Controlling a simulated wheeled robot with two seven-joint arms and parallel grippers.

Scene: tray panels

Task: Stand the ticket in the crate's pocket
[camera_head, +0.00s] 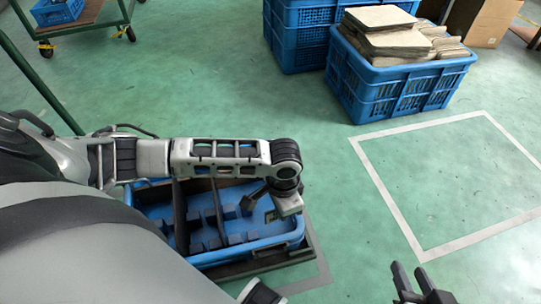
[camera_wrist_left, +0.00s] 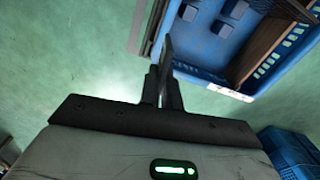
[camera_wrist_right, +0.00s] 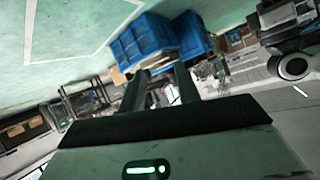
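The blue crate (camera_head: 262,246) sits low in the head view, partly behind my left arm; its inside shows dividers and several blue blocks. It also shows at the upper right of the left wrist view (camera_wrist_left: 205,76). My left gripper (camera_head: 277,188) is over the crate's right end. In the left wrist view its fingers (camera_wrist_left: 164,90) are close together on a thin dark plate (camera_wrist_left: 168,58), seen nearly edge-on, apparently the ticket. It is outside the crate wall in that view. I cannot make out the pocket. My right gripper (camera_head: 415,284) is open and empty, right of the crate.
A blue crate of grey and tan panels (camera_head: 390,88) stands at the back right, beside another blue crate (camera_head: 298,40). A white floor outline (camera_head: 385,195) encloses clear green floor. A green-framed cart (camera_head: 85,22) stands at the upper left.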

